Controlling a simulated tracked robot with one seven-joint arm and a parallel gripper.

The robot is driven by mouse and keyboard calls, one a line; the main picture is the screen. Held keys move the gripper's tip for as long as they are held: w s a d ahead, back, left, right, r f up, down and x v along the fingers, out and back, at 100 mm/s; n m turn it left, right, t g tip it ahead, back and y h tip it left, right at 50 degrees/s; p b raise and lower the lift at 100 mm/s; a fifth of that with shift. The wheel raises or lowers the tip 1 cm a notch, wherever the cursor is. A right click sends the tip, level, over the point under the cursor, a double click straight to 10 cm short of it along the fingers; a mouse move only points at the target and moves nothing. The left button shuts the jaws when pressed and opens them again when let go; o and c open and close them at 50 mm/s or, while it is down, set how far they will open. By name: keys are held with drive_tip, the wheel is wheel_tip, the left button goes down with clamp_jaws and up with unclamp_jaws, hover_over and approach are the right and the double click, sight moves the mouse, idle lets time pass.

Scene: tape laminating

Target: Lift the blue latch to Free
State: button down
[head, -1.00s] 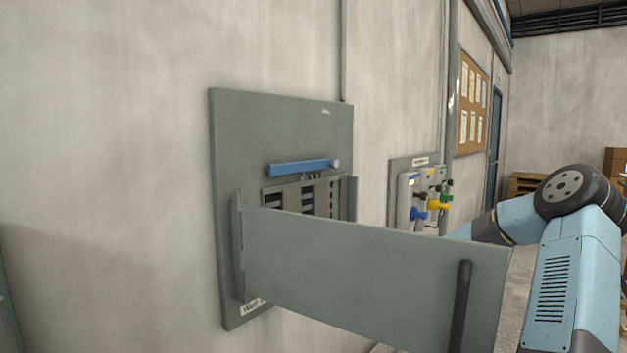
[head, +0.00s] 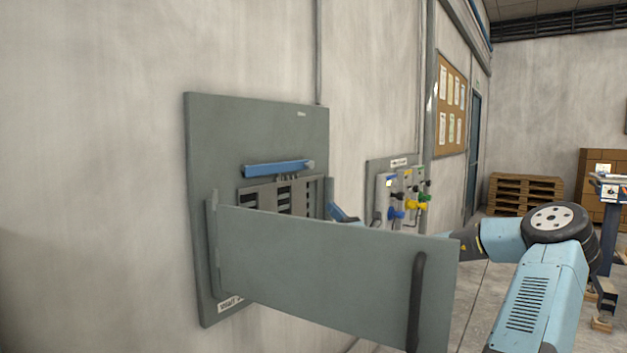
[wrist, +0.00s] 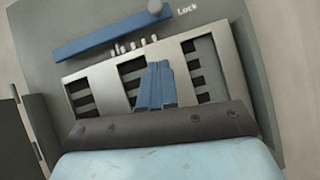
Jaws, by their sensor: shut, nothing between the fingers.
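The blue latch (head: 278,168) is a long bar lying nearly level across the upper part of the grey wall panel (head: 255,125), above a slotted opening. In the wrist view the latch (wrist: 100,38) ends at a round grey knob, with the word "Lock" beside it on the right. My gripper (wrist: 158,66) shows in the wrist view as two blue fingers held together, empty, in front of the slotted frame (wrist: 112,92). The fingertips are below the latch in that picture and look apart from it.
The open grey door (head: 330,275), with a dark handle (head: 417,302), swings out from the panel's left side and blocks the head view of its lower part. A second panel with coloured valves (head: 403,195) is farther along the wall. Pallets (head: 525,192) stand far back.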

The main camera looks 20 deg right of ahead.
approach(306, 167)
drive_tip(key=w+a+f, duration=0.1)
drive_tip(key=a+f, duration=0.1)
drive_tip(key=r, duration=0.1)
drive_tip(key=w+r, duration=0.1)
drive_tip(key=r, duration=0.1)
drive_tip(key=w+r, duration=0.1)
drive_tip(key=shift+d+r, duration=0.15)
drive_tip(key=shift+r, duration=0.05)
drive_tip(key=shift+w, duration=0.1)
idle(0.4)
